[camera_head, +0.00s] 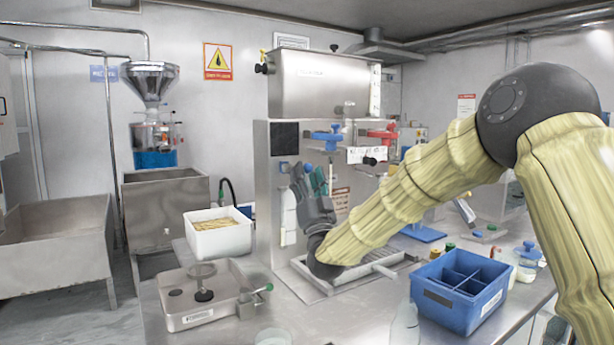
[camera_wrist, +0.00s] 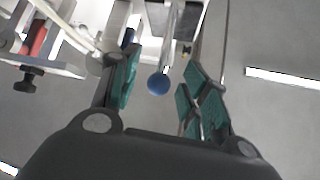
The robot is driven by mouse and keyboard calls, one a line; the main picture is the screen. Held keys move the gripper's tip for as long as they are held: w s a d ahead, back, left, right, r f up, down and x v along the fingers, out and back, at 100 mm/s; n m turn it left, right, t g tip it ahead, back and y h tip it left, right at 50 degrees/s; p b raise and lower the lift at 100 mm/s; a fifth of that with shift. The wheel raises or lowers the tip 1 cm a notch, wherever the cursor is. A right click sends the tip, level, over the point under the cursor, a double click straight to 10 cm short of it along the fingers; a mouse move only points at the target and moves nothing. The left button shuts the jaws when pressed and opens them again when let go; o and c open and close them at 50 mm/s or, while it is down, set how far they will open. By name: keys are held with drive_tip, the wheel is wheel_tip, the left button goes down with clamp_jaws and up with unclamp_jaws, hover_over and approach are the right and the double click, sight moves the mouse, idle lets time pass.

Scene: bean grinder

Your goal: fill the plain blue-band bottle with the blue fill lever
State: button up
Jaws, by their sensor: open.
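The filling machine (camera_head: 290,165) stands mid-bench with a blue lever or valve (camera_head: 327,138) on its front. My gripper (camera_head: 310,180) is in front of the machine, below and slightly left of the blue part, fingers pointing up. In the wrist view my gripper (camera_wrist: 160,92) is open, its teal pads apart, and a blue ball knob (camera_wrist: 158,84) on a rod appears between them. Contact cannot be told. A small white bottle with blue on it (camera_head: 527,262) stands at the right; I cannot tell whether it is the plain blue-band bottle. My arm hides part of the machine's base.
A red valve (camera_head: 383,135) sits right of the blue one; it also shows in the wrist view (camera_wrist: 38,40). A blue divided crate (camera_head: 462,318), a white bin (camera_head: 218,245), a scale-like metal unit (camera_head: 200,307) and a clear bottle (camera_head: 404,325) crowd the bench.

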drive_tip(key=v, duration=1.1)
drive_tip(key=shift+s+d, duration=0.15)
drive_tip(key=shift+s, duration=0.05)
drive_tip(key=shift+r, duration=0.1)
